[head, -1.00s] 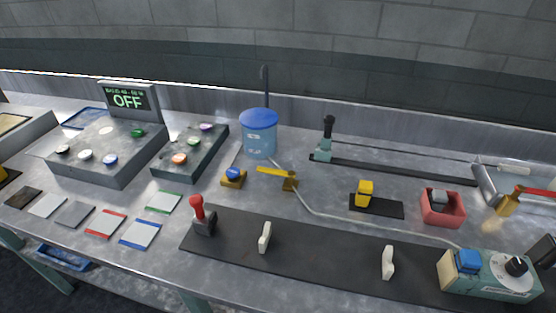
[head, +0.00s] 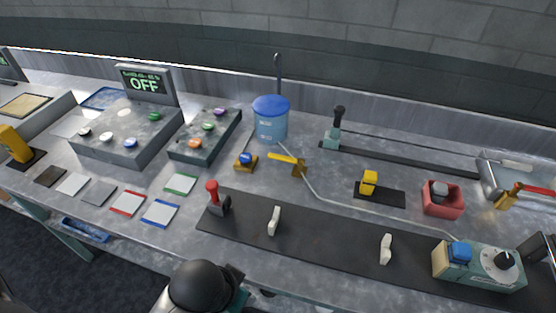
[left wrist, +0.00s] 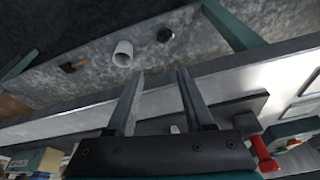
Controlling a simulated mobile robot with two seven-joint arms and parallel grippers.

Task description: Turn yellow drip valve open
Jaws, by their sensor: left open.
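The yellow drip valve has a yellow lever (head: 283,158) and a brass body (head: 299,171), in the middle of the head view. The lever points left from the body, toward the space below the blue-lidded container (head: 271,122). A thin clear tube (head: 325,200) runs from the valve toward the teal pump box at the right. My left arm shows as a dark rounded link at the bottom of the head view, well below the valve. My left gripper (left wrist: 160,73) is open and empty in the left wrist view. The valve is not recognisable there. My right gripper is out of view.
A black mat with a red-knobbed lever (head: 213,193) and white pegs lies between my left arm and the valve. The teal pump box (head: 490,268) and a red-handled valve (head: 530,190) are at the right.

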